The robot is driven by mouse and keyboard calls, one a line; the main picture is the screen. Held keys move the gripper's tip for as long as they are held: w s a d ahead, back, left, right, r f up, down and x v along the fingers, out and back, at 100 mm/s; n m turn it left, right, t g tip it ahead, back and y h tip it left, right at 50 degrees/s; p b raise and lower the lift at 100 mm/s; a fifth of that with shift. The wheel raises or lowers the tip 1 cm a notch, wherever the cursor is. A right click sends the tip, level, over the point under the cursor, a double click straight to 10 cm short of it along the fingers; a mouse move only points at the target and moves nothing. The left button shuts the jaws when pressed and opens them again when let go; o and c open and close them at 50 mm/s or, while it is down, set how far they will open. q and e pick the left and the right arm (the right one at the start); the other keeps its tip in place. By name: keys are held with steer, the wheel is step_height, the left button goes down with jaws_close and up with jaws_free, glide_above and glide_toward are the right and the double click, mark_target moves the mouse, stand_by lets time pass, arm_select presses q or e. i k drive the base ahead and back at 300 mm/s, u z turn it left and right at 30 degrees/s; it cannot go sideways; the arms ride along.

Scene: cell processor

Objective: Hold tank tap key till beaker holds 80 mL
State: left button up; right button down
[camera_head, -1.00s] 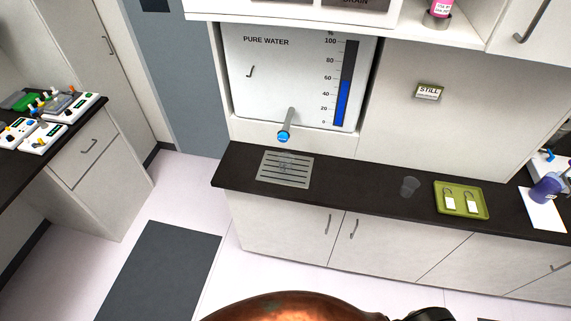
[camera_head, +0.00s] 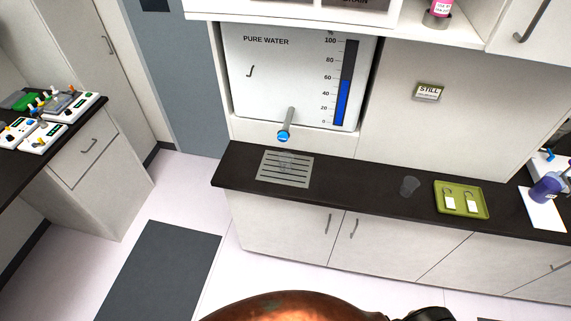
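The white pure water tank (camera_head: 285,85) is set into the cabinet at the top centre. A grey tap with a blue end (camera_head: 284,136) sticks out below its panel. A clear glass vessel, faint and hard to make out, seems to stand on the slotted drain grate (camera_head: 270,178) under the tap; its level cannot be read. A clear beaker (camera_head: 410,186) stands on the dark counter to the right of the grate. The tank's blue gauge (camera_head: 343,102) reads about 50 percent. Neither gripper is in view.
A green tray (camera_head: 462,213) with two white tags lies right of the beaker. A purple bottle (camera_head: 545,188) stands on a white sheet at the far right. A side bench with devices (camera_head: 42,137) is at the left.

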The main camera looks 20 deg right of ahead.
mark_target(282, 137)
steer(key=k, duration=1.35)
steer(key=u, duration=0.6)
steer(key=i, duration=1.35)
steer(key=z, duration=0.7)
steer(key=i, duration=0.5)
steer(key=z, duration=0.4)
